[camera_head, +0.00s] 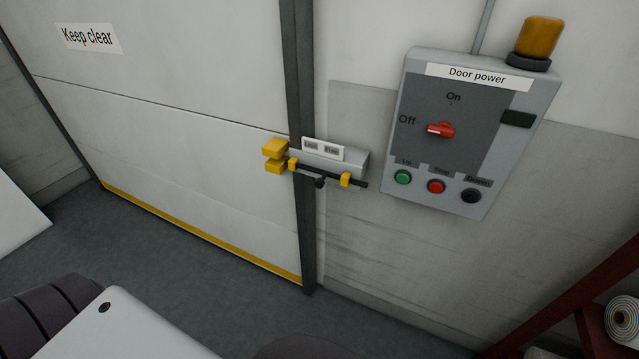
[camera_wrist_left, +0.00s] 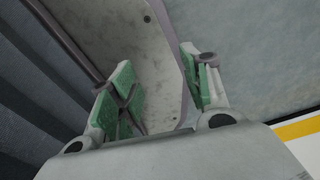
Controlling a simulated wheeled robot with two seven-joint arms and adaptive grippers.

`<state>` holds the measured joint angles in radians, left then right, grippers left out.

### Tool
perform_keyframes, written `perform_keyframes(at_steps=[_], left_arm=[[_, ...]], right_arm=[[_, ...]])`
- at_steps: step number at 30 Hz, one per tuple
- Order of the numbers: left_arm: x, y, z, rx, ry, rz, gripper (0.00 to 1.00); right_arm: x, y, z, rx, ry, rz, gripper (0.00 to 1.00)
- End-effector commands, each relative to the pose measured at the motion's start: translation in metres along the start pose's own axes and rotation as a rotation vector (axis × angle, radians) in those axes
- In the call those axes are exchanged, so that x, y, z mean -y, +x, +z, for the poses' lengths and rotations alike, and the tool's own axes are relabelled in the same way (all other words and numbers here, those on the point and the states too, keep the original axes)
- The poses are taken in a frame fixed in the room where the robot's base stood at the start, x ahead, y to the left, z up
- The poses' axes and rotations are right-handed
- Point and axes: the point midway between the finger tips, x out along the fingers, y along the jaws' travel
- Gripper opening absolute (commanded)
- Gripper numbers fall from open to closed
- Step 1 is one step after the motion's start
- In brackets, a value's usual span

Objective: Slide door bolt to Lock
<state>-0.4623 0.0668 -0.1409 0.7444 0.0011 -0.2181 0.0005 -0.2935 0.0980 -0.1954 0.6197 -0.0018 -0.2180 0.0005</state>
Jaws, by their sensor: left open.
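The door bolt (camera_head: 331,175) is a dark rod with a black knob (camera_head: 320,183), carried in two yellow guides on a grey housing (camera_head: 349,160) beside the door. The knob sits between the guides, and the rod's right end sticks out past the right guide. A yellow keeper (camera_head: 275,148) is on the door edge to the left. A small white label (camera_head: 322,149) above has two words too small to read surely. My left gripper (camera_wrist_left: 165,92), with green pads, is open and empty in the left wrist view, away from the bolt. My right gripper is not in view.
The pale door (camera_head: 170,110) has a "Keep clear" sign and yellow bottom strip. Right of the bolt is a grey "Door power" box (camera_head: 395,140) with a red switch and buttons. A red rack (camera_head: 560,320) with a roll stands lower right. Floor before the door is clear.

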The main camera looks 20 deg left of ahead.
Motion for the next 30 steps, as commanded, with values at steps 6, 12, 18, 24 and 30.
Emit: perform_keyframes(at_steps=[6, 12, 18, 24, 30], left_arm=[[-0.002, -0.015, -0.050, -0.100, -0.049, 0.003, 0.47], [0.003, -0.038, -0.108, -0.214, -0.100, 0.003, 0.47], [0.012, -0.068, -0.169, -0.333, -0.150, 0.002, 0.47], [0.025, -0.107, -0.229, -0.458, -0.195, 0.001, 0.47], [0.039, -0.155, -0.288, -0.589, -0.234, 0.001, 0.47]], right_arm=[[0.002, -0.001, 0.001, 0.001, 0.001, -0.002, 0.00], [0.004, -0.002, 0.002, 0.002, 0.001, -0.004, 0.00], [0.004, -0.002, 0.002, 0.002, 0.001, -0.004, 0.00], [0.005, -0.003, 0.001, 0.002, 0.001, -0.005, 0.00], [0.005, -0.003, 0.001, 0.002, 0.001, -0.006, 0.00]])
